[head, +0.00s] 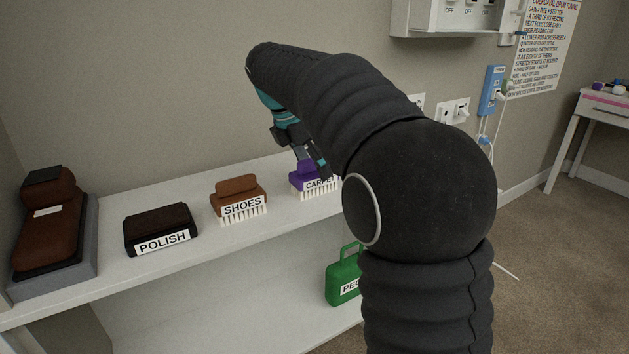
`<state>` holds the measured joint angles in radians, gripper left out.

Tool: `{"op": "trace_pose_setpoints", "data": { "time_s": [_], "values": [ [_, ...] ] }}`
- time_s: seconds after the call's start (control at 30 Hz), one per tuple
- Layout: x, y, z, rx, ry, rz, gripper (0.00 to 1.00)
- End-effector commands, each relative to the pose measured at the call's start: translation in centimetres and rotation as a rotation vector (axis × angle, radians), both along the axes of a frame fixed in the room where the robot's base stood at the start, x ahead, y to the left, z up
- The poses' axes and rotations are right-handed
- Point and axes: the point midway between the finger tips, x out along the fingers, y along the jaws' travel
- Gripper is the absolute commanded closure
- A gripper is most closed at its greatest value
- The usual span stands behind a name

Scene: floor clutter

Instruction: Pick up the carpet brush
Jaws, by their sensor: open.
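The carpet brush (300,182) is purple with white bristles and a label of which "CARPET" partly shows. It stands on the white shelf (160,266), to the right of the shoes brush. My gripper (310,166) is open and reaches down at the brush from above, its fingers overlapping the brush's top and right side in the head view. I cannot tell whether the fingers touch it. My black arm hides part of the gripper and the shelf to the right of the brush.
A brown shoes brush (237,190), a dark polish box (160,228) and a brown item on a grey base (48,225) stand left on the shelf. A green case (342,274) is on the lower shelf. The wall (180,80) rises close behind.

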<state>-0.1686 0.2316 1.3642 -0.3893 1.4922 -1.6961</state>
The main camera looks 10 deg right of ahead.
Motion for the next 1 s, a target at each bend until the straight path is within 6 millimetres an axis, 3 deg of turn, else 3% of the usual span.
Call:
{"op": "trace_pose_setpoints", "data": {
  "time_s": [0.33, 0.6, 1.0],
  "values": [
    [0.07, -0.33, -0.75, 0.000, -0.001, 0.000, 0.14],
    [0.07, -0.33, -0.75, 0.000, 0.000, 0.000, 0.80],
    [0.08, -0.33, -0.24, 0.000, 0.000, 0.000, 0.80]
  ]
}}
